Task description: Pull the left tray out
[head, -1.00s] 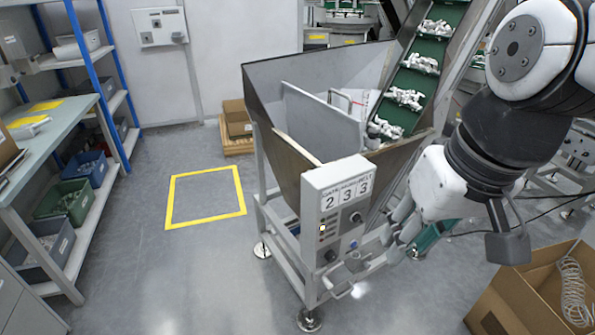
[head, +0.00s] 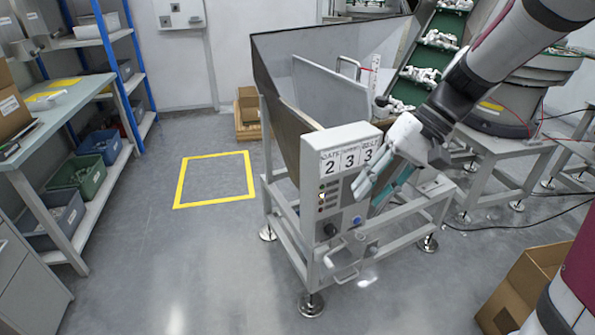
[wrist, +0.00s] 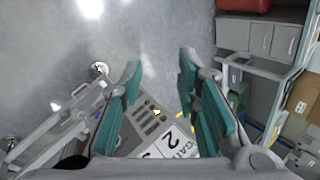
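I cannot pick out with certainty a left tray in these views. The metal feed hopper (head: 285,95) stands in the middle of the head view, with a control box (head: 345,138) reading 2 3 3 on its front. A bent grey handle (head: 343,272) sits low under the box. My gripper (head: 366,196) is in front of the box's right side, above that handle and apart from it. In the wrist view its teal fingers (wrist: 160,68) are spread, with nothing between the tips. The box's buttons and digits (wrist: 150,118) show beyond them.
A green cleated conveyor (head: 420,75) carrying white parts rises behind the hopper. A blue-post shelf with bins (head: 80,180) stands left, and a cardboard box (head: 525,285) lower right. Floor around the yellow square (head: 215,202) is clear. Hopper feet (head: 310,303) stick out in front.

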